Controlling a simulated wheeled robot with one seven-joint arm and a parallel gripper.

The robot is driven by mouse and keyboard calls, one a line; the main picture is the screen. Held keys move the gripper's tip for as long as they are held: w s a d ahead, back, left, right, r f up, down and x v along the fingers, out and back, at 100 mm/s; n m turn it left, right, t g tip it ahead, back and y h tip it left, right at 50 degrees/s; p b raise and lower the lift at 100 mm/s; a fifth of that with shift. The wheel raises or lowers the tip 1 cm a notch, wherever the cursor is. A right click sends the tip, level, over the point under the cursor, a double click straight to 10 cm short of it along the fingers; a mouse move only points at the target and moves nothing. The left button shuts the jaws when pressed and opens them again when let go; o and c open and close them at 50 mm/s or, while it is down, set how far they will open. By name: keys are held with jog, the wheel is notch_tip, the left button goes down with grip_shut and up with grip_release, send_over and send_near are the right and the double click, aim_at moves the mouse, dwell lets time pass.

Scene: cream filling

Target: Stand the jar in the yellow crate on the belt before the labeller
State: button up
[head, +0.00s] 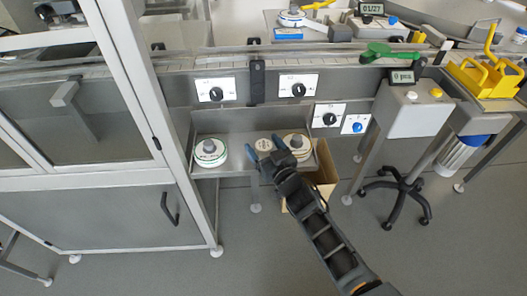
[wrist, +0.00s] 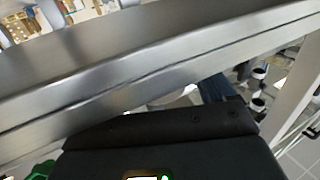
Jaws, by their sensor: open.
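The yellow crate (head: 463,80) with upright handles stands at the far right of the head view, and I cannot make out a jar in it. The belt (head: 215,64) runs along the back behind the panel with dials. I cannot tell which machine is the labeller. My gripper (head: 265,148) is open over the steel shelf below the dials, far left of the crate. A small cream disc lies between or just under its fingers; I cannot tell if they touch it. In the wrist view the dark gripper body and a blue finger (wrist: 214,90) sit close to a steel edge (wrist: 150,75).
The shelf (head: 232,171) holds a green-rimmed round part (head: 210,155) and an orange-rimmed one (head: 298,150). A cardboard box (head: 327,182) is below. A glazed cabinet (head: 80,110) stands left. A grey control box (head: 412,112) and a wheeled base (head: 402,188) stand right. A green-handled object (head: 385,53) lies by the belt.

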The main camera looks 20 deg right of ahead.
jog(key=shift+w, duration=0.15)
jog(key=c, duration=1.2)
jog(key=shift+r, duration=0.1)
